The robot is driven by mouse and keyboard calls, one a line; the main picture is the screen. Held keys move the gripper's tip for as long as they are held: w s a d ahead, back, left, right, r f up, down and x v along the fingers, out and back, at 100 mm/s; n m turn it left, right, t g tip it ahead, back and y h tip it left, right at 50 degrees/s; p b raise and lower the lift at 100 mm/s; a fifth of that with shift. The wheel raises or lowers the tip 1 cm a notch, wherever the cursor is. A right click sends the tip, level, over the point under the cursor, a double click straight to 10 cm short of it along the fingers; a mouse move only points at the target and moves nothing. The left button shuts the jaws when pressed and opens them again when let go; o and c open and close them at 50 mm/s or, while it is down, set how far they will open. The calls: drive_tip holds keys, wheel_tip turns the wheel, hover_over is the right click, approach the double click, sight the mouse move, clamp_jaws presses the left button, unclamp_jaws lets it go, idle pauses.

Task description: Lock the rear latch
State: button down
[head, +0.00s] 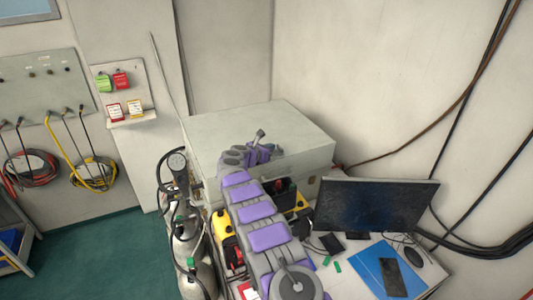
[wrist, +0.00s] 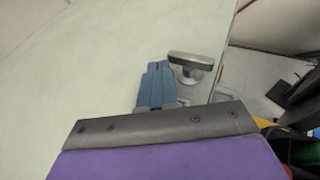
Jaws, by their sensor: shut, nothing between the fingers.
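A grey metal T-shaped latch handle (wrist: 196,62) stands on a round base on the pale case top (wrist: 85,80), close to its edge, in the wrist view. My gripper (wrist: 159,66) has blue fingers pressed together with nothing between them. The fingertips are just left of the latch handle, with a small gap showing in the picture. In the head view my purple and grey arm reaches over the pale grey case (head: 285,130). There I cannot tell the latch from my gripper's end.
A monitor (head: 375,204) and a desk with a blue folder (head: 388,268) stand right of my arm. Gas cylinders (head: 188,245) stand left. Cables (head: 470,240) run along the right wall. The green floor (head: 110,255) at left is clear.

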drive_tip(key=shift+w+a, duration=0.1)
drive_tip(key=shift+w, duration=0.15)
drive_tip(key=shift+w, duration=0.1)
idle(0.6)
drive_tip(key=shift+s+f, duration=0.1)
drive_tip(key=shift+s, duration=0.1)
drive_tip(key=shift+s+d+b, duration=0.6)
drive_tip(key=shift+s+b, duration=0.05)
drive_tip(key=shift+b, duration=0.2)
drive_tip(key=shift+d, duration=0.1)
